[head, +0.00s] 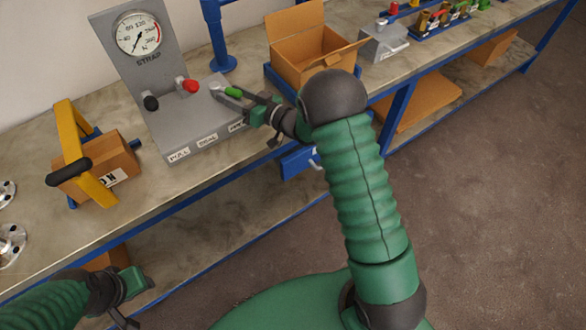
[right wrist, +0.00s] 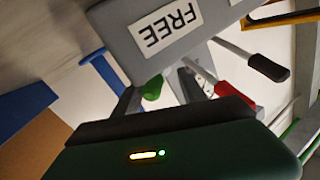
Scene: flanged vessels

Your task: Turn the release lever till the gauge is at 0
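The grey strapping unit (head: 200,120) stands on the bench with a round gauge (head: 138,35) on its upright panel. The gauge needle seems to point down and left; the figure is too small to read. The unit carries black, red and green handles. The green-handled lever (head: 233,92), by the FREE label (right wrist: 167,27), is at the right end. My right gripper (head: 240,101) is at this lever. In the right wrist view the green handle (right wrist: 153,87) lies between its fingers, which look apart. My left gripper (head: 122,294) is low at the left, away from the unit; its fingers are unclear.
The red handle (head: 187,86) and black handle (head: 150,102) stand left of the green one. A carton with a yellow frame (head: 72,140) is left of the unit. An open cardboard box (head: 305,60) and a blue post (head: 217,40) stand behind and right.

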